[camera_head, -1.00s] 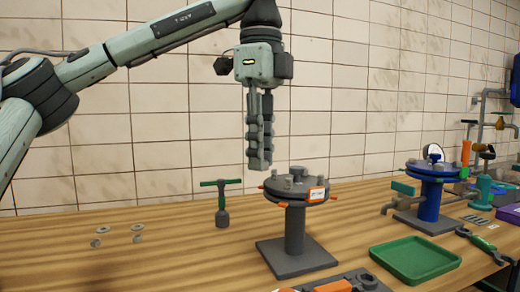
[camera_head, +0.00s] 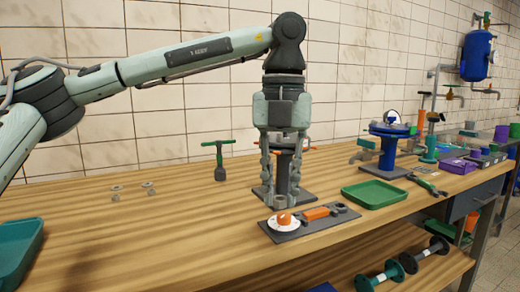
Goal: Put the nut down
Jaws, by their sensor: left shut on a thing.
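My left gripper (camera_head: 281,198) reaches down from the left arm, fingers pointing at the table. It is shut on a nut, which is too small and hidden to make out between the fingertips. The fingertips are just behind the dark grey tool plate (camera_head: 320,222) and in front of the grey flange stand (camera_head: 308,190), which they largely hide. A ring-like nut (camera_head: 340,207) lies on the plate's right end. Loose nuts and bolts (camera_head: 148,187) stand on the wooden bench at left. My right gripper is not in view.
The plate carries a white disc with an orange knob (camera_head: 284,220) and an orange block (camera_head: 318,213). A green T-handle tool (camera_head: 219,160) stands behind. A green tray (camera_head: 374,195) and blue flange stand (camera_head: 388,150) are at right. The left bench is mostly clear.

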